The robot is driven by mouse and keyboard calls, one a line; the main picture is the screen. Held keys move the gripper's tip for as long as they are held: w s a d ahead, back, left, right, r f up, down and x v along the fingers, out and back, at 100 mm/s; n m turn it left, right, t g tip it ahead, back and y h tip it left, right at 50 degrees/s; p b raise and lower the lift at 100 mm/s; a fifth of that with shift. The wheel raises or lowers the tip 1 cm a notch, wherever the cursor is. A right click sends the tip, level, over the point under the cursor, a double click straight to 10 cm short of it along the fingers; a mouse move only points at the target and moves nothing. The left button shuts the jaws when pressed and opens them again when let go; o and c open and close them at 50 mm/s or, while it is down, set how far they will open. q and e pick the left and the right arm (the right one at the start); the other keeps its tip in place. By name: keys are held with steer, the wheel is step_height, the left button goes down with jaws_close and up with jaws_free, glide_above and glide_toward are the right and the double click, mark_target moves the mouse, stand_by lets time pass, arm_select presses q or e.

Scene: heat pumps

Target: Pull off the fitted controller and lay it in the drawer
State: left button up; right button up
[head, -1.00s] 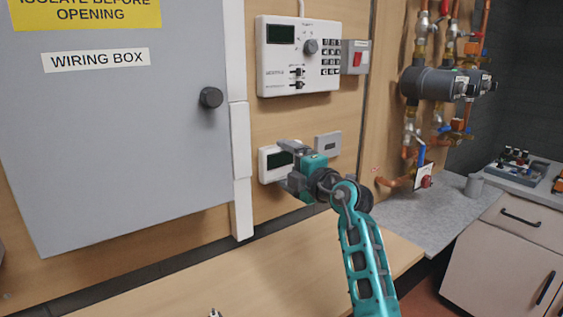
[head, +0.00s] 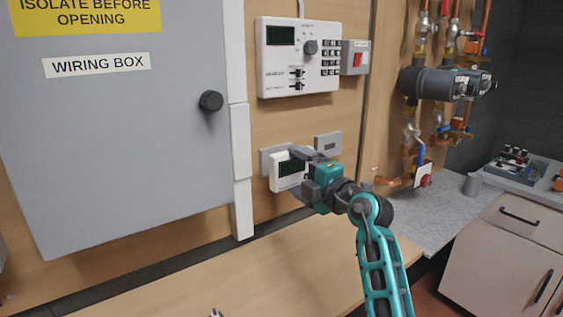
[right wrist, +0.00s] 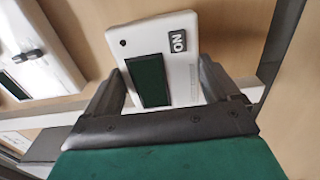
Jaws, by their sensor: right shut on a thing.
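The controller, a white box with a dark display, is in my right gripper (head: 303,174). The controller (head: 287,174) sits tilted, just in front of a grey wall plate (head: 267,158), which now shows behind its left side. In the right wrist view the controller (right wrist: 178,50) is between the two fingers of the right gripper (right wrist: 170,95), its dark display and a "NO" label visible. The drawer (head: 545,229) in the pale cabinet at the right is shut, with a dark handle. A small grey tip at the bottom edge may be my left gripper (head: 215,313); its jaws cannot be made out.
A larger white control panel (head: 298,57) and a grey box with a red switch (head: 355,58) are above. The wiring box (head: 120,120) is at the left. Pipes and valves (head: 440,85) hang at the right. The wooden bench (head: 240,275) below is mostly clear.

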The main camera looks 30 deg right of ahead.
steer(key=shift+s+d, duration=0.15)
steer(key=shift+s, duration=1.25)
